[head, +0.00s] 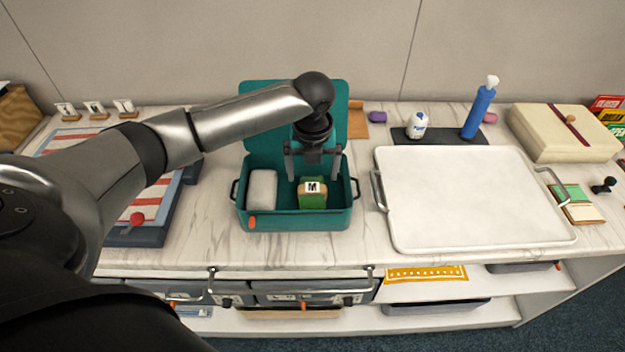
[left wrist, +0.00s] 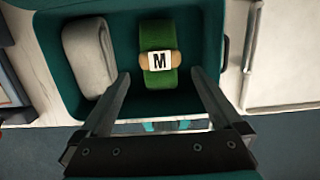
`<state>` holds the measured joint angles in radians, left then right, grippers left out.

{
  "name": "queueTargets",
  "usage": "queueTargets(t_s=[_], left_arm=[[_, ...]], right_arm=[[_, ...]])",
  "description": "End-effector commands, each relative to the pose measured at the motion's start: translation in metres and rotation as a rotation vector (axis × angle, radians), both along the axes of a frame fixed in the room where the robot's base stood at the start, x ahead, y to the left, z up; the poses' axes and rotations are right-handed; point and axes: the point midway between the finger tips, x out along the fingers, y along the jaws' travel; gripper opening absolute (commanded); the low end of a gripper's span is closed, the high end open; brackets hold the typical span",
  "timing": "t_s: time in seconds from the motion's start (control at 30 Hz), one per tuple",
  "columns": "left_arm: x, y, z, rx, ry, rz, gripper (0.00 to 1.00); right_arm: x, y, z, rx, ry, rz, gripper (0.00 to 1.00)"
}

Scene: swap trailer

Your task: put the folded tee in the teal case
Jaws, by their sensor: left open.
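The teal case (head: 300,224) stands open on the counter, its lid raised at the back. A green folded tee with a tan band and a white "M" tag (head: 313,195) lies inside, in the right part of the case. It also shows in the left wrist view (left wrist: 158,80). A pale grey folded item (head: 262,188) lies beside it on the left. My left gripper (head: 313,174) is open and empty over the case, just behind and above the tee. The fingers do not visibly hold anything. My right gripper is not in view.
A white tray (head: 475,200) with metal handles lies right of the case. A blue pump bottle (head: 478,112) and a small white container (head: 417,125) stand behind it. A cream box (head: 565,135) is at the back right. A striped item in a dark tray (head: 148,215) lies left.

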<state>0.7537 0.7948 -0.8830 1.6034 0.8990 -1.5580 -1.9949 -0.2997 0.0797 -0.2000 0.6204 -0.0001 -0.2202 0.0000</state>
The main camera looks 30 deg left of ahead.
Motion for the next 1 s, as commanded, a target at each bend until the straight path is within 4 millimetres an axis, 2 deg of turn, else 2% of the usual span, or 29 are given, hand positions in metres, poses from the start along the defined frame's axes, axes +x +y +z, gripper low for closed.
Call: queueTargets(t_s=[0.03, 0.1, 0.3, 1.0], left_arm=[[0.0, -0.001, 0.013, 0.0, -0.003, -0.002, 1.0], [-0.002, -0.002, 0.025, 0.001, -0.003, -0.001, 1.0], [-0.005, -0.003, 0.044, 0.001, -0.001, -0.001, 1.0], [-0.006, -0.004, 0.046, 0.0, 0.0, 0.0, 1.0]], right_arm=[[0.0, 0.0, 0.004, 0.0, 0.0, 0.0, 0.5], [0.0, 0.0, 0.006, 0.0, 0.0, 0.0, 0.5], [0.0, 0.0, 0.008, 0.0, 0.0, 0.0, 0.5], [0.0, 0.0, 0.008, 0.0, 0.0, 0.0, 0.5]])
